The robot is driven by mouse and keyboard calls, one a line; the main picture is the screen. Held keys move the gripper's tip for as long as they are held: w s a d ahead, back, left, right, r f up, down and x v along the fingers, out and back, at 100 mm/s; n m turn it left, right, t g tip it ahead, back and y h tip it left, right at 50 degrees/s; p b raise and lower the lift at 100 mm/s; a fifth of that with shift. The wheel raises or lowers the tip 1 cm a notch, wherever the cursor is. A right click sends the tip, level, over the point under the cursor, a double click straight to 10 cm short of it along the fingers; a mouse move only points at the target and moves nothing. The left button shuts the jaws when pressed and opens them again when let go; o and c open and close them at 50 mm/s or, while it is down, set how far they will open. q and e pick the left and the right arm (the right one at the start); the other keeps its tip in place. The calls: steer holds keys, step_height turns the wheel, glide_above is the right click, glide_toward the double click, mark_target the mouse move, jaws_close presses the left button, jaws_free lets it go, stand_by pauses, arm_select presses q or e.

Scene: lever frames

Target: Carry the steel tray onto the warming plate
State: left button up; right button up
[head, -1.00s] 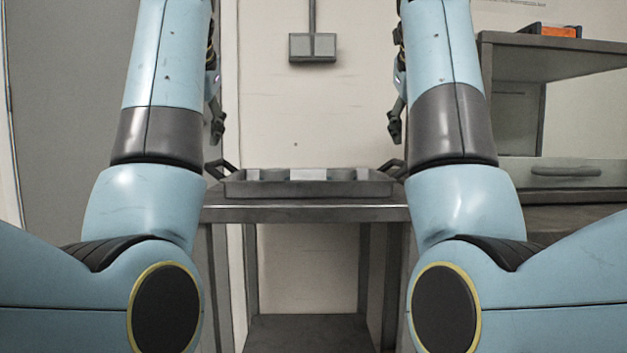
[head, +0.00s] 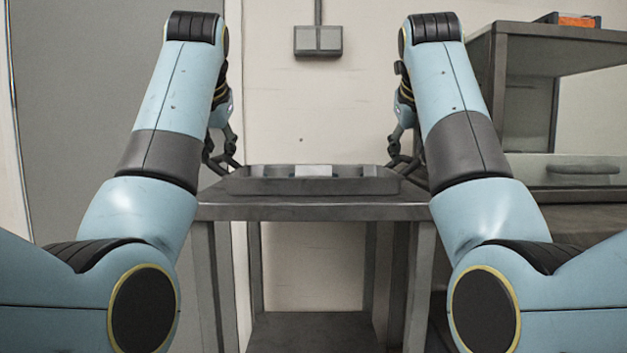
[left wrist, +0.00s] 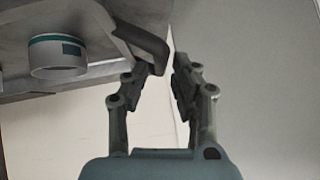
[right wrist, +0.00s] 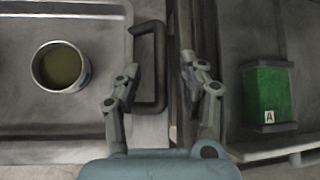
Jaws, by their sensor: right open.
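The steel tray (head: 310,187) lies level on a metal table, with a dark handle at each end. The right handle (right wrist: 158,65) shows in the right wrist view, the left handle (left wrist: 135,32) in the left wrist view. My left gripper (head: 222,158) is at the left handle; its fingers (left wrist: 167,66) stand a little apart, with the handle's corner close to their tips. My right gripper (head: 402,163) is open by the right handle; its fingers (right wrist: 158,78) straddle the handle's outer bar in the picture. I cannot pick out the warming plate.
The tray carries a can with olive contents (right wrist: 62,66) and a white cup with a teal band (left wrist: 58,58). A green box marked A (right wrist: 267,92) stands right of the table. A shelf unit (head: 560,42) rises at the right, with an orange object (head: 577,20) on top.

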mark_target(219, 157)
arm_select(q)
steer(key=shift+x, duration=1.75)
arm_select(e)
steer(key=shift+x, duration=1.75)
arm_select(q)
steer(key=shift+c, duration=0.4)
arm_select(e)
steer(key=shift+c, duration=0.5)
arm_select(q)
jaws_close()
arm_select(e)
steer(key=c, duration=0.4)
jaws_close()
arm_select(q)
steer(key=shift+d+r, duration=0.1)
steer(key=shift+d, duration=0.05)
arm_select(e)
steer(key=shift+a, duration=0.1)
